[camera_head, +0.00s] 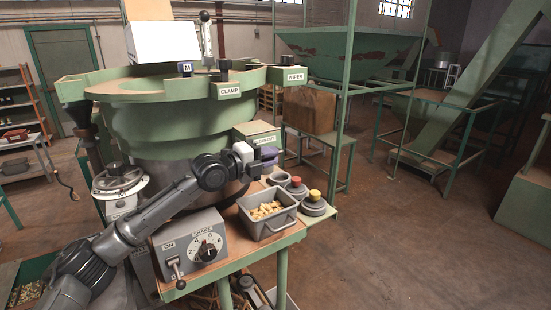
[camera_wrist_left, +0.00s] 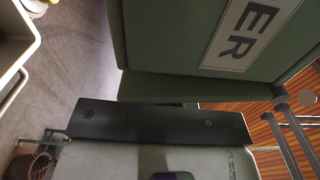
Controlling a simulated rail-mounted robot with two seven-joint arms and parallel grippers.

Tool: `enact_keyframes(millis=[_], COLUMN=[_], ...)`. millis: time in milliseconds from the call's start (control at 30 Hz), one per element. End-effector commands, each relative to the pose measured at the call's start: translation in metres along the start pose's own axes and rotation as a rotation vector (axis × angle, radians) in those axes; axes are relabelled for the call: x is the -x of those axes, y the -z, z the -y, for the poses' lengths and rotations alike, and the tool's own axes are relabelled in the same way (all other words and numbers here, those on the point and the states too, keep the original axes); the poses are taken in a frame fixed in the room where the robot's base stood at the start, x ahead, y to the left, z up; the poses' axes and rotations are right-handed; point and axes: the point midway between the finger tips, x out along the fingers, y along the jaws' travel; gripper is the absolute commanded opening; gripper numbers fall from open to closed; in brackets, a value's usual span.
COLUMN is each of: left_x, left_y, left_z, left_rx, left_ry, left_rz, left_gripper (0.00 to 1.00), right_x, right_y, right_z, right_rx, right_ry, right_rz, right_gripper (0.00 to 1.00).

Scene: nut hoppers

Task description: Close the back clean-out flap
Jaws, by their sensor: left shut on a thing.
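A green housing (camera_head: 257,133) with a white label stands beside the big green bowl. In the left wrist view, the green housing (camera_wrist_left: 150,40) fills the top, its label ending in "ER". Below it is a black strip (camera_wrist_left: 150,123) with screws, along the edge of a pale grey plate (camera_wrist_left: 110,160) that looks like the flap. My left gripper (camera_head: 265,154) is at the front of the housing, shut, apparently on the flap. Its grip is mostly hidden; only a dark blue tip (camera_wrist_left: 172,175) shows at the bottom of the wrist view. My right gripper is not visible.
A grey bin of nuts (camera_head: 267,212) and a control box with a dial (camera_head: 190,246) stand on the bench below my left arm.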

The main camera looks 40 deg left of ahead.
Motion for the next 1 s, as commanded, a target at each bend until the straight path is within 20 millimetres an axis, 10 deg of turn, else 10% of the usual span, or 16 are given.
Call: enact_keyframes(millis=[367, 400, 600, 1000], left_x=[0.002, 0.002, 0.002, 0.014], left_y=[-0.001, -0.001, -0.001, -0.002], left_z=[0.008, 0.008, 0.005, -0.001], left_rx=[-0.010, -0.009, -0.006, -0.005], left_ry=[0.015, 0.015, 0.009, 0.003], left_rz=[0.001, 0.001, 0.002, 0.003], left_gripper=[0.00, 0.18, 0.36, 0.36], right_x=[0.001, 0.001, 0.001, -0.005], right_y=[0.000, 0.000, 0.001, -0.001], right_z=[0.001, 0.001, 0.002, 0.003], right_rx=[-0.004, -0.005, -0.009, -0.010], right_ry=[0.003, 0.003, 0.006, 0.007], right_rz=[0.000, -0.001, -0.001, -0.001], right_gripper=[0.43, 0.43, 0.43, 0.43])
